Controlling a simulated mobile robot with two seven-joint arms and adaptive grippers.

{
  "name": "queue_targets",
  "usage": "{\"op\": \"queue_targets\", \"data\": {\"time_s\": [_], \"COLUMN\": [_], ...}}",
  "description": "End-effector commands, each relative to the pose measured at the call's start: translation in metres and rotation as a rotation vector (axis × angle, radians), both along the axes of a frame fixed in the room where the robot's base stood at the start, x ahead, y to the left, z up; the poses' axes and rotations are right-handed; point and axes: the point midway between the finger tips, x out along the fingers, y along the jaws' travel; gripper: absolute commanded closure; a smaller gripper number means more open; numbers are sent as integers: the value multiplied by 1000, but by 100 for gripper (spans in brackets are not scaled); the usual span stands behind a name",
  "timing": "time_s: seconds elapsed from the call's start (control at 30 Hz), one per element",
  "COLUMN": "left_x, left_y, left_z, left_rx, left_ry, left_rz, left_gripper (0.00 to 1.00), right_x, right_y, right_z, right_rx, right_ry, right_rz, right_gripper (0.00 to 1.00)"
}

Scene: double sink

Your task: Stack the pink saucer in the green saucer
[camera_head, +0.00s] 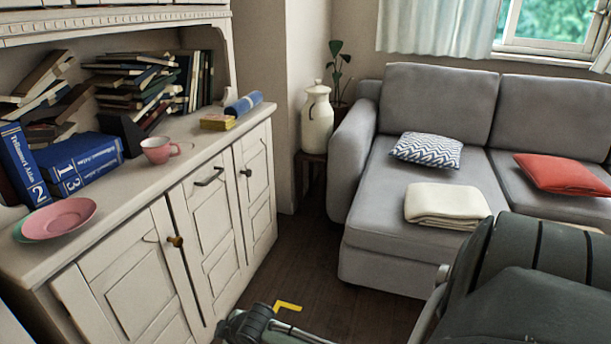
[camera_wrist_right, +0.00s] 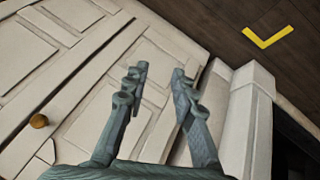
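The pink saucer (camera_head: 62,217) is at the left front of the white sideboard top. It overlaps the green saucer (camera_head: 18,233), of which only a thin strip shows at the pink saucer's left edge. The pink saucer appears to rest on the green one, shifted to the right; whether it is seated in it I cannot tell. My right gripper (camera_wrist_right: 158,80) is open and empty in the right wrist view, in front of the cabinet doors. In the head view part of it shows low at the bottom, well away from the saucers. My left gripper is not in view.
A pink cup (camera_head: 158,151) stands behind the saucers, next to blue atlas books (camera_head: 82,163). The sideboard top (camera_head: 130,195) is clear between the saucers and its front edge. Door knobs (camera_head: 176,241) stick out below. A grey sofa (camera_head: 400,250) stands at right.

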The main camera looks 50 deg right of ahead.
Motion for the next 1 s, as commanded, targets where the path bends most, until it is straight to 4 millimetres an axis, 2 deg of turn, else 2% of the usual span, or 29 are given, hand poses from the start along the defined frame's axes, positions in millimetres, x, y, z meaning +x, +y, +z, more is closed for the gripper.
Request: {"op": "queue_targets", "data": {"time_s": [0.03,0.1,0.2,0.3,0.4,0.53,1.0], "left_x": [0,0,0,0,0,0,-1], "left_y": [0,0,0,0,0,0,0], "left_z": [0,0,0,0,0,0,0], "left_rx": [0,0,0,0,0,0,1], "left_ry": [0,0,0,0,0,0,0], "left_rz": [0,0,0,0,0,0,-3], "left_gripper": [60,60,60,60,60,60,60], "right_x": [-39,-86,-149,-196,-223,-234,-233], "right_y": [-3,-8,-11,-12,-13,-12,-13], "right_z": [-43,-89,-136,-165,-179,-184,-184], "right_rx": [28,53,69,73,74,75,74], "right_ry": [76,156,248,312,345,357,356], "right_rz": [-84,-193,-318,-401,-449,-468,-464], "right_gripper": [74,74,74,74,74,74,71]}}
